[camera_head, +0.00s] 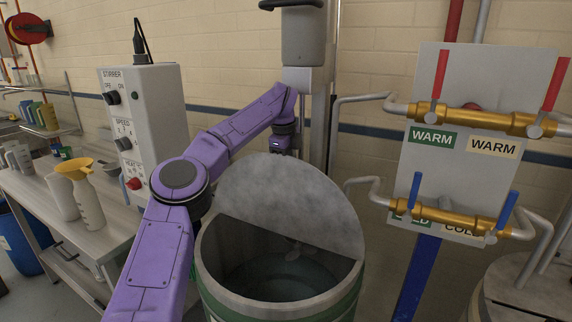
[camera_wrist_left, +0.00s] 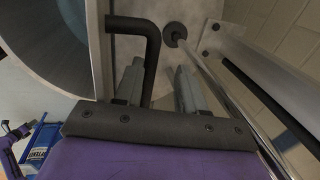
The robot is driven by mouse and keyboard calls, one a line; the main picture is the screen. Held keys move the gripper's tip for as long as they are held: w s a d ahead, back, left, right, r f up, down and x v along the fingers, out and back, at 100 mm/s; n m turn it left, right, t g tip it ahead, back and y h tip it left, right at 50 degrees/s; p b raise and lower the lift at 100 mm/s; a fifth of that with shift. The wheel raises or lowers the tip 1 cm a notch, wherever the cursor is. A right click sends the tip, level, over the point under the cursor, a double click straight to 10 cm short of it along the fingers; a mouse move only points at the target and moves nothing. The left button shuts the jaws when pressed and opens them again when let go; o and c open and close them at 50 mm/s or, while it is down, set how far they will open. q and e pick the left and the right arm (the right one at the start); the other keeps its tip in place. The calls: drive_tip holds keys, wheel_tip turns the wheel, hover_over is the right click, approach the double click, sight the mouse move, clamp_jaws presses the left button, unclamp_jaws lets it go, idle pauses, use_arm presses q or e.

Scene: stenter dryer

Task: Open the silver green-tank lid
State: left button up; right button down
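The green tank (camera_head: 215,290) stands in the lower middle of the head view, with its near half uncovered and liquid inside. Its silver half-round lid (camera_head: 290,195) appears raised, tilted up along a straight edge across the tank. My left arm reaches behind the lid, where the lid hides its gripper's fingertips. In the left wrist view my left gripper (camera_wrist_left: 160,88) has its two fingers apart. A black bent bar (camera_wrist_left: 153,45) runs down beside the left finger; I cannot tell whether they touch. The tank rim (camera_wrist_left: 98,50) curves at upper left. My right gripper is not in view.
A grey stirrer control box (camera_head: 155,120) and a bench (camera_head: 105,235) with bottles stand at left. A valve panel (camera_head: 450,165) with pipes is at right. A metal column (camera_head: 318,85) rises behind the lid. Another tank (camera_head: 520,300) is at lower right.

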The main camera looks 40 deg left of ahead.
use_arm(q)
wheel_tip(320, 180, up, 10)
drive_tip(key=s+p, duration=0.1)
drive_tip(key=s, duration=0.1)
drive_tip(key=shift+s+d+r, duration=0.2)
drive_tip(key=shift+s+d, duration=0.05)
drive_tip(key=shift+d, duration=0.15)
